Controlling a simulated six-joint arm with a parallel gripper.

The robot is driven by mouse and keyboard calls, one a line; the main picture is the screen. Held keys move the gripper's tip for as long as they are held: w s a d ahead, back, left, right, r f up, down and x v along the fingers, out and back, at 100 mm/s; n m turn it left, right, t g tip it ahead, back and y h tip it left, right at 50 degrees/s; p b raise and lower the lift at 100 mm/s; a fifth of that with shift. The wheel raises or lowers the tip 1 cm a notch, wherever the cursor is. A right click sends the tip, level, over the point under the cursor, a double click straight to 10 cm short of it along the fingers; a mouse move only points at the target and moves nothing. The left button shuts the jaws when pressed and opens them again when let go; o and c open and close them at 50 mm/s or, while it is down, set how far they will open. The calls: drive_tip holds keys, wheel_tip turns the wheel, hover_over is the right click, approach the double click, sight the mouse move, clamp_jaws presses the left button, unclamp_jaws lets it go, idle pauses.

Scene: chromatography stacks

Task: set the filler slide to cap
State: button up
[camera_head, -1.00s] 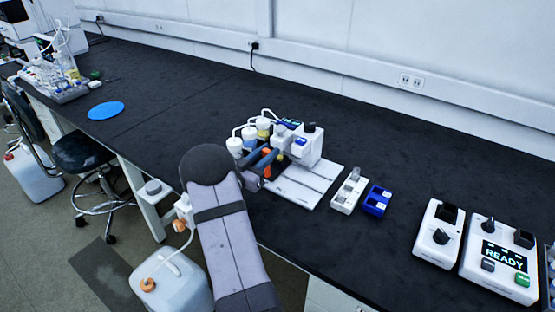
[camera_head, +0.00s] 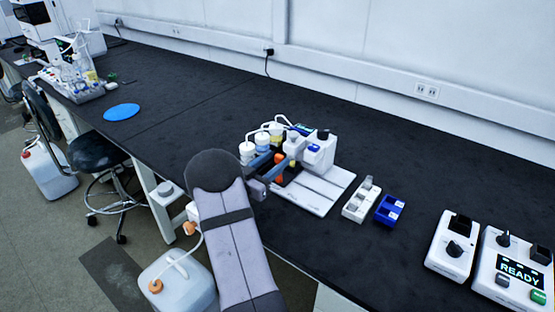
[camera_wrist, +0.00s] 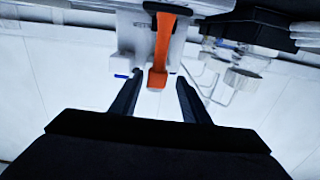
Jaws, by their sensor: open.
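The filler is a white bench machine (camera_head: 320,152) on a pale base plate (camera_head: 330,185), with several white-capped bottles behind and left of it. My gripper (camera_wrist: 159,78) is open at the left side of the filler. In the wrist view its two dark fingers stand apart. An orange lever-like part (camera_wrist: 162,45) reaches down between and just beyond the fingertips. I cannot tell whether they touch it. Orange also shows beside the gripper in the head view (camera_head: 280,158). The filler slide and its marked settings cannot be made out; my arm and gripper hide part of the machine.
A white block (camera_head: 361,203) and a blue block (camera_head: 389,211) stand right of the filler. Further right are a white knob box (camera_head: 450,255) and a panel reading READY (camera_head: 518,272).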

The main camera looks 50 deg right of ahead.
drive_tip(key=shift+a, duration=2.6)
